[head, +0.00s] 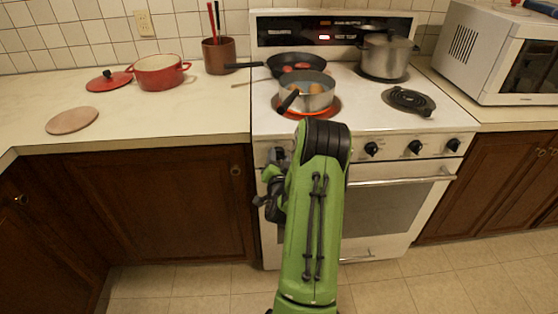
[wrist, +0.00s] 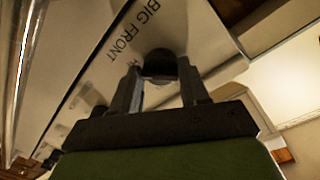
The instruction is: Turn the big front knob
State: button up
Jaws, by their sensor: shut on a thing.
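The big front knob (wrist: 160,62) is a dark knob on the stove's white front panel, beside the printed words "BIG FRONT" in the wrist view. My gripper (wrist: 158,82) is shut on it, with one finger on each side. In the head view my gripper (head: 277,158) is at the left end of the stove's front panel, and I cannot make out the knob there. The stove (head: 453,125) has more black knobs (head: 371,148) to the right of my arm.
A saucepan (head: 307,94) stands on a glowing red front-left burner (head: 333,107), its handle toward me. A skillet (head: 285,65) and a tall pot (head: 387,55) stand behind. The oven handle (head: 400,181) runs below the knobs.

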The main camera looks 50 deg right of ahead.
jog(key=shift+w+r, duration=0.1)
jog(key=o, duration=1)
